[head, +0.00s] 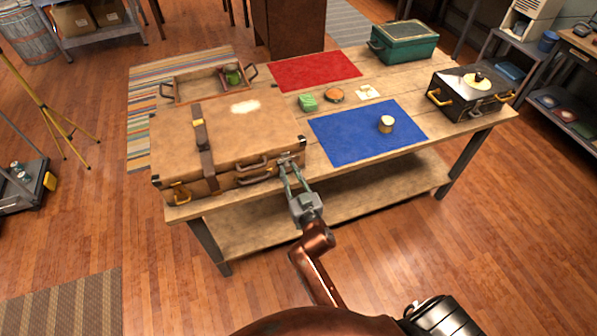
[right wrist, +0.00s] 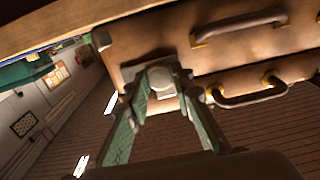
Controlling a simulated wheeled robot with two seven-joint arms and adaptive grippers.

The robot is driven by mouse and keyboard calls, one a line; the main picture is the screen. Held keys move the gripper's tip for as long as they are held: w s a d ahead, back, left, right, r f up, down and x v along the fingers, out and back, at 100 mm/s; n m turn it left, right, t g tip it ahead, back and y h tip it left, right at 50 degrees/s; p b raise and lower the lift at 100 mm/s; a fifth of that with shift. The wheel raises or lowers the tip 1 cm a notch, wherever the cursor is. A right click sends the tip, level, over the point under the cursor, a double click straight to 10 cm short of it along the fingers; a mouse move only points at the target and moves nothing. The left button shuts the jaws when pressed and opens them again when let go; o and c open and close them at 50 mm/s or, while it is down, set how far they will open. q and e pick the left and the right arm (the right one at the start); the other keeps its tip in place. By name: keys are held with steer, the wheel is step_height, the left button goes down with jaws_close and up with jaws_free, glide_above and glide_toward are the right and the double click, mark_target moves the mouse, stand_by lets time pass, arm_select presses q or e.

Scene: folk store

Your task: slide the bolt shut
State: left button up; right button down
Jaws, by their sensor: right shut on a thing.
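A tan suitcase (head: 225,130) lies closed on the wooden table, its front side toward me. The bolt (head: 288,157) is a small metal fitting near the right end of that front side. In the right wrist view its round grey knob (right wrist: 159,77) sits on a pale plate. My right gripper (head: 291,167) reaches the bolt from the front, its green fingers shut on the knob. The fingertips partly hide the bolt, so I cannot tell how far it has slid. My left gripper is not in view.
Suitcase handles (head: 252,166) stick out just left of my right gripper. A blue mat (head: 345,139) with a small round container (head: 386,124) lies to the right. A wooden tray (head: 184,91) is behind the suitcase. A black box (head: 461,107) stands at the table's right end.

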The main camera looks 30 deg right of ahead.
steer(key=shift+a+f, duration=0.1)
steer(key=shift+a, duration=0.1)
steer(key=c, duration=2)
jaws_free()
steer(key=shift+c, duration=0.2)
steer(key=o, duration=0.4)
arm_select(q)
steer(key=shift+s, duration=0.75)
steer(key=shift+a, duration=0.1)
arm_select(e)
steer(key=shift+r, duration=0.2)
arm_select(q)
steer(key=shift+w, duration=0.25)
arm_select(e)
step_height(320, 180, up, 10)
steer(key=shift+f, duration=0.15)
